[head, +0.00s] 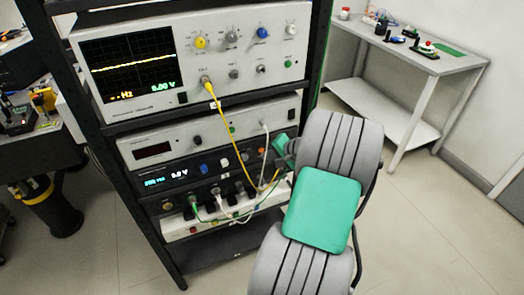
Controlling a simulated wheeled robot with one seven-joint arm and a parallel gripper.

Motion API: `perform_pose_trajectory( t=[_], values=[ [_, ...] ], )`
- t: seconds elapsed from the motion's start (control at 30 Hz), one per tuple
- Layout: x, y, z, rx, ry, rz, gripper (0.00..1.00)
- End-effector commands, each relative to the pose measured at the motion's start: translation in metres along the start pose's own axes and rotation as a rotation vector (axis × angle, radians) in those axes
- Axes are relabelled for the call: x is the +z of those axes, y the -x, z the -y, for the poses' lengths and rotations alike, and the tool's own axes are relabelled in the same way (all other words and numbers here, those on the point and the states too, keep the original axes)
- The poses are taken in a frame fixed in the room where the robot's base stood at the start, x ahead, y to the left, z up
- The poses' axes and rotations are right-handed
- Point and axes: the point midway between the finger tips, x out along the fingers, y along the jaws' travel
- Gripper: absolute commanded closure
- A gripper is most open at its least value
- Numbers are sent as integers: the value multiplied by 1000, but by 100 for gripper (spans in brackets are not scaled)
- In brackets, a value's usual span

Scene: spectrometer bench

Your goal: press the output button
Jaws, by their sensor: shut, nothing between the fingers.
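The instrument with the lit blue display (166,182) sits in the middle of the rack. It has a blue knob (204,168), other small knobs and sockets along its front. I cannot tell for sure which control is the output button. My gripper (280,145) is small in the head view, at the right end of the instruments' fronts, near the blue-display unit. It is shut and empty. My arm hides part of the rack's right side, and the fingertips are hard to make out. I cannot tell whether they touch the panel.
An oscilloscope (182,58) with a yellow trace sits above. A grey unit (150,151) with a dark display lies below it. Yellow, white and green cables hang across the lower fronts. A side table (440,65) stands at the right; the floor between is clear.

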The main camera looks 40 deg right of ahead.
Motion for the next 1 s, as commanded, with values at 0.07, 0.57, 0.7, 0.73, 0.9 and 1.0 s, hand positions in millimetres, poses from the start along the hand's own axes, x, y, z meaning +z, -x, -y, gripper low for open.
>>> perform_pose_trajectory(
  t=[0.07,0.57,0.7,0.73,0.9,1.0],
  values=[
    [1,1,-1,0,0,0,100],
    [16,24,-15,-1,-2,-1,100],
    [24,35,-24,1,-3,-1,100],
    [26,37,-26,1,-2,-1,100],
    [31,43,-31,-1,0,0,100],
    [32,43,-31,-1,1,1,100]
  ],
)
